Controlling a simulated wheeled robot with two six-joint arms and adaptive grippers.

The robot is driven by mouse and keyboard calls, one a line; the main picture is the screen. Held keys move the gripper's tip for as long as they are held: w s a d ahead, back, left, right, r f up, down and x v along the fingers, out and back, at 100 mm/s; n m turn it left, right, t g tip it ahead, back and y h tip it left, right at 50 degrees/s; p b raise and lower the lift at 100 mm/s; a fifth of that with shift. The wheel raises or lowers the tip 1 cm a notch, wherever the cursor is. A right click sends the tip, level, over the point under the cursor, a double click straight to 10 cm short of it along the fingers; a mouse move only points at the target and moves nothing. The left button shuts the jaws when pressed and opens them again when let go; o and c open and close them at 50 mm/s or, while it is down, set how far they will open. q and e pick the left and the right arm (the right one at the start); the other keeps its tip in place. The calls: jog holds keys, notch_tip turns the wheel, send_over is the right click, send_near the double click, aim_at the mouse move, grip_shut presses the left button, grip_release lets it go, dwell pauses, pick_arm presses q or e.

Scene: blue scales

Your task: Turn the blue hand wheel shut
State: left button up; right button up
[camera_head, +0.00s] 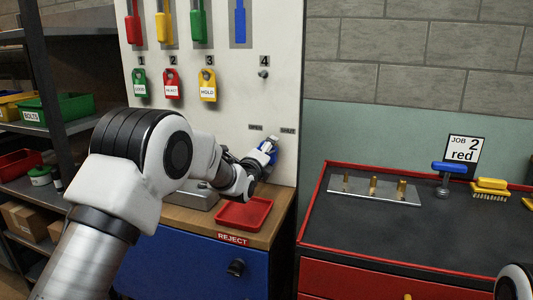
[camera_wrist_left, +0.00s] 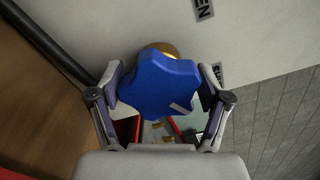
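The blue hand wheel (camera_wrist_left: 158,84) is a lobed knob on the white panel, with a pale line on its face and a brass part behind it. In the head view the wheel (camera_head: 267,148) is partly covered by my left gripper (camera_head: 266,151). In the left wrist view the fingers of my left gripper (camera_wrist_left: 160,82) lie on opposite sides of the wheel and appear to touch it. The OPEN label (camera_head: 256,127) and SHUT label (camera_head: 288,131) are above the wheel. My right gripper is out of view.
A red reject tray (camera_head: 244,213) sits on the wooden top below the wheel. Numbered tags, such as the yellow tag (camera_head: 208,88), hang higher on the panel. A red-edged bench (camera_head: 400,234) with a slotted metal rack stands at right.

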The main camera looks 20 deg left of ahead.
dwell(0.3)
pick_arm(q)
jog(key=s, duration=1.2)
jog(key=shift+a, duration=0.2)
